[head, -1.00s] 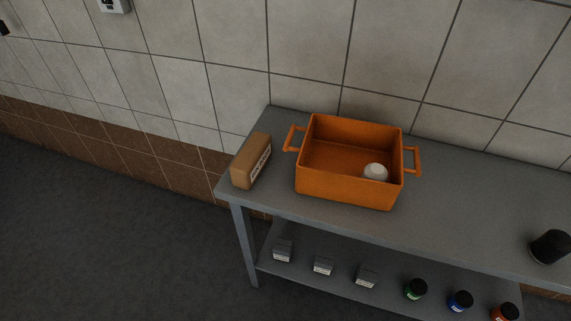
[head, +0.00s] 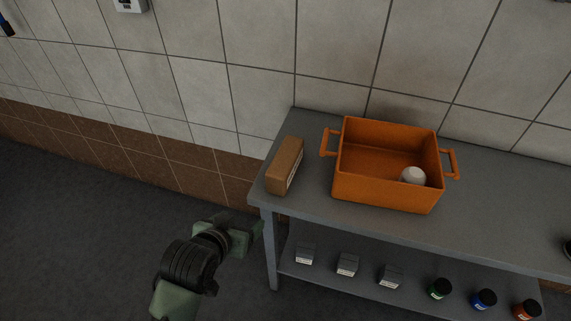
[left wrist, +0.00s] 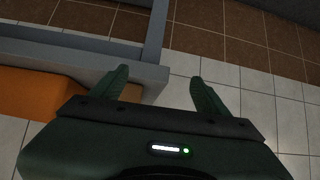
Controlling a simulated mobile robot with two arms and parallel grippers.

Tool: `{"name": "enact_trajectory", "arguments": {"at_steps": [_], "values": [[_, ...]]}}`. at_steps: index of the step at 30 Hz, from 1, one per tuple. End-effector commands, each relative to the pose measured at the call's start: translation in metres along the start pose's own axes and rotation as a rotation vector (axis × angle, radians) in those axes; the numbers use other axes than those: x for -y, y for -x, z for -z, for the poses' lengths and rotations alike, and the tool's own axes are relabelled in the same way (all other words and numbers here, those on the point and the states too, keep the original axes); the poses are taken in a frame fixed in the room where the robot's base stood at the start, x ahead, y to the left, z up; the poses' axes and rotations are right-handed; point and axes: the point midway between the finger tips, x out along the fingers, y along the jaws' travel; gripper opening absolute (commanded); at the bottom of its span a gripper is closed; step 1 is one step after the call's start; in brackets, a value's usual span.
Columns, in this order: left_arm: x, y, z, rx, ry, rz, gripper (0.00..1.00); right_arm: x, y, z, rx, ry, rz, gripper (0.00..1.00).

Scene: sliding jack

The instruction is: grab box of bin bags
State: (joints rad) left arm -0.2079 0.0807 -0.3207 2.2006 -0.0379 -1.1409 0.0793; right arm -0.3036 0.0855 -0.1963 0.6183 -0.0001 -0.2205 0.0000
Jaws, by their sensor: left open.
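The box of bin bags is most likely the brown box (head: 285,165) with a pale label, standing at the left end of the grey table (head: 300,203) in the head view. My left gripper (head: 258,228) is just off the table's left end, below and in front of the box, apart from it. In the left wrist view its two fingers (left wrist: 160,92) are spread with nothing between them. My right gripper is not in view.
An orange bin (head: 385,190) with side handles stands right of the box, a white round thing (head: 413,176) inside. The lower shelf holds small grey boxes (head: 347,264) and several lidded jars (head: 484,299). A tiled wall (head: 335,60) runs behind. Floor at left is clear.

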Motion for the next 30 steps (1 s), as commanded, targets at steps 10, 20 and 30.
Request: {"name": "enact_trajectory", "arguments": {"at_steps": [10, 20, 30], "values": [[-0.05, -0.03, 0.125, -0.326, -0.068, -0.081, 0.75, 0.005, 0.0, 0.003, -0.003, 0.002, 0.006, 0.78], [-0.055, -0.06, 0.141, -0.339, -0.071, -0.086, 0.75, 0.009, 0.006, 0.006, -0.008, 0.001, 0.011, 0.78], [-0.058, -0.1, 0.153, -0.339, -0.071, -0.086, 0.75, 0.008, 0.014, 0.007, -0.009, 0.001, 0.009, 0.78]]}}
